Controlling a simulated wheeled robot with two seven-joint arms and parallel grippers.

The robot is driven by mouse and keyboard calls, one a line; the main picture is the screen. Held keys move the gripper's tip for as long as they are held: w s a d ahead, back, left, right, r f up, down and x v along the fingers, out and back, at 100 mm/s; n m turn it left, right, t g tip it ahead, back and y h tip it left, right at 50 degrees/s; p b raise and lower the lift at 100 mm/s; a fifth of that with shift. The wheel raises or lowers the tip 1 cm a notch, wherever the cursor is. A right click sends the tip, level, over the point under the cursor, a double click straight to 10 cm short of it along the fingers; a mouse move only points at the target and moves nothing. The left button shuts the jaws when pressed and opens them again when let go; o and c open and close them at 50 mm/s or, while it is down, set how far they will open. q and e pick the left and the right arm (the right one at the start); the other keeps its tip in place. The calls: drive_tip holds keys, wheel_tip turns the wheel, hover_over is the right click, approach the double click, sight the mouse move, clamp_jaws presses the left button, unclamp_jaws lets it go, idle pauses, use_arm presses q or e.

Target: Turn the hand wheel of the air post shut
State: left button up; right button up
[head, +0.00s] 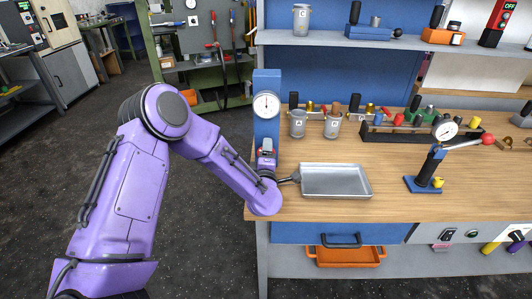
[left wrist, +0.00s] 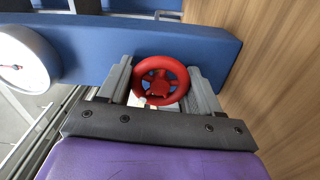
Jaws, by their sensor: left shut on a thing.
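The air post (head: 267,82) is a blue upright at the left end of the bench, with a round white gauge (head: 266,105) on its front. Its red hand wheel (left wrist: 160,62) shows in the left wrist view, in front of the blue post (left wrist: 100,50). My left gripper (left wrist: 160,82) has one grey finger on each side of the wheel and is shut on its rim. In the head view my left gripper (head: 266,152) is at the lower front of the post, and the wheel is mostly hidden there. My right gripper is not in view.
A grey metal tray (head: 336,194) lies just right of my left forearm. Two lidded canisters (head: 297,124) (head: 332,125) stand behind it. A blue-based hand pump (head: 430,170) with a red-knobbed lever stands further right. The bench front between tray and pump is clear.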

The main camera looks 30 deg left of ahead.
use_arm(q)
drive_tip(key=m, duration=0.5)
drive_tip(key=shift+d+m+p, duration=0.1)
drive_tip(key=shift+m+p, duration=0.2)
drive_tip(key=shift+p, duration=0.1)
drive_tip(key=shift+f+m, duration=0.2)
drive_tip(key=shift+m, duration=1.6)
drive_tip(key=shift+s+f, duration=0.1)
drive_tip(key=o, duration=1)
drive_tip(key=b+v, duration=0.1)
drive_tip(key=v, duration=0.8)
drive_tip(key=shift+s+d, duration=0.35)
drive_tip(key=shift+s, duration=0.3)
